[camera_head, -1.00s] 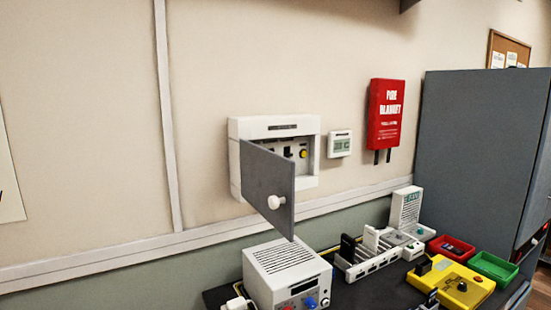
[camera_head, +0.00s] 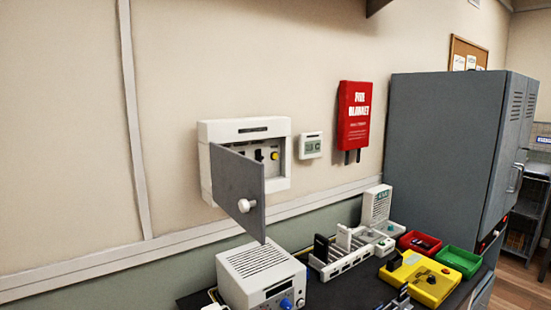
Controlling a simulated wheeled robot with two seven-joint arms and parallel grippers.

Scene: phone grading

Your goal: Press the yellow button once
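A small yellow button (camera_head: 275,156) sits inside a white wall box (camera_head: 245,128), at the right of its panel next to dark switches (camera_head: 258,155). The box's grey door (camera_head: 238,188) with a white round knob (camera_head: 247,205) stands open toward me and hides the left part of the panel. A yellow device (camera_head: 422,278) with a dark round part on top lies on the bench at the right. Neither of my grippers shows in the head view.
A white unit with a blue knob (camera_head: 258,275) stands on the dark bench below the door. A white slotted rack (camera_head: 345,255), a red tray (camera_head: 418,242) and a green tray (camera_head: 458,261) stand to its right. A red fire blanket box (camera_head: 354,115) and a thermostat (camera_head: 311,145) hang on the wall. A grey cabinet (camera_head: 445,150) stands at right.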

